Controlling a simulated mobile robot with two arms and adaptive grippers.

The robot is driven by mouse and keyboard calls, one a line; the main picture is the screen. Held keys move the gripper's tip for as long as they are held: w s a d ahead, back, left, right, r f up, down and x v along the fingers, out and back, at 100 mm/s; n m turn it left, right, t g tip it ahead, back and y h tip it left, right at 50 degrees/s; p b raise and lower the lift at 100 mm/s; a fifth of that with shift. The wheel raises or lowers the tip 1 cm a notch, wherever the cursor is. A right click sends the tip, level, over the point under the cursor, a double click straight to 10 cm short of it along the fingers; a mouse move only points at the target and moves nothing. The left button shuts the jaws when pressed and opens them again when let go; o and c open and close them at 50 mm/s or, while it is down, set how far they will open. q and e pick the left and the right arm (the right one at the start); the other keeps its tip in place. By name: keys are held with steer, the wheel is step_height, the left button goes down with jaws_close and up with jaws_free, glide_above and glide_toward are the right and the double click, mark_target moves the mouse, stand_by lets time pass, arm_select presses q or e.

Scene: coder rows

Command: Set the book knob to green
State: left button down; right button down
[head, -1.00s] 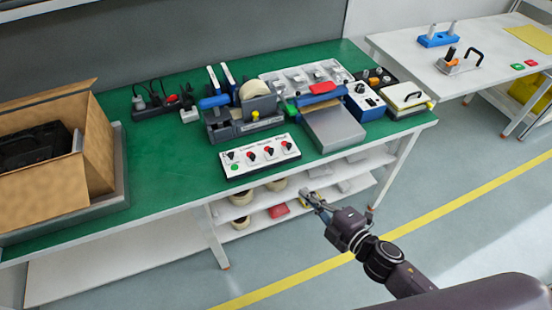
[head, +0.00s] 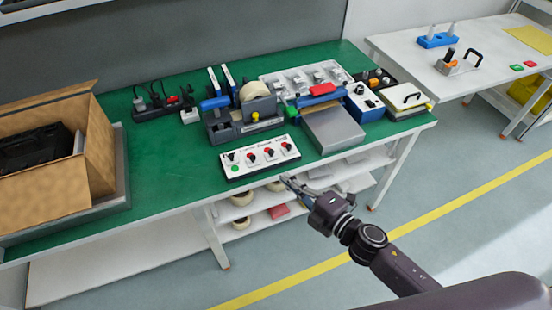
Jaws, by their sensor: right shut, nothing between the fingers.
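A white control panel (head: 259,160) lies near the front edge of the green bench, with several small knobs in a row. The printed labels are too small to read, so I cannot tell which knob is the book knob. My right gripper (head: 286,180) is shut and empty, in front of the bench edge and just below the panel's right end in the picture, apart from the knobs. My left gripper is not in view.
The green bench (head: 165,160) has a cardboard box (head: 98,150) at left. A tape dispenser (head: 228,127) stands behind the panel, and a grey-topped blue device (head: 333,130) stands to its right. Shelves hang below the bench. A white table (head: 490,75) stands at right.

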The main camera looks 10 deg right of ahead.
mark_target(271, 153)
steer(key=w, duration=0.2)
steer(key=w+a+f, duration=0.1)
steer(key=w, duration=0.2)
steer(key=w+a, duration=0.1)
steer(key=w, duration=0.2)
steer(key=shift+a+f+p, duration=0.2)
steer(key=shift+f+p, duration=0.05)
steer(key=shift+p, duration=0.05)
steer(key=shift+w+d+f, duration=0.1)
steer(key=shift+w+d, duration=0.05)
steer(key=shift+w, duration=0.2)
steer(key=shift+w+a+b, duration=0.15)
steer(key=shift+w+a, duration=0.1)
steer(key=shift+w, duration=0.65)
steer(key=shift+w+a+b, duration=0.15)
steer(key=shift+w+a, duration=0.05)
steer(key=shift+w, duration=0.7)
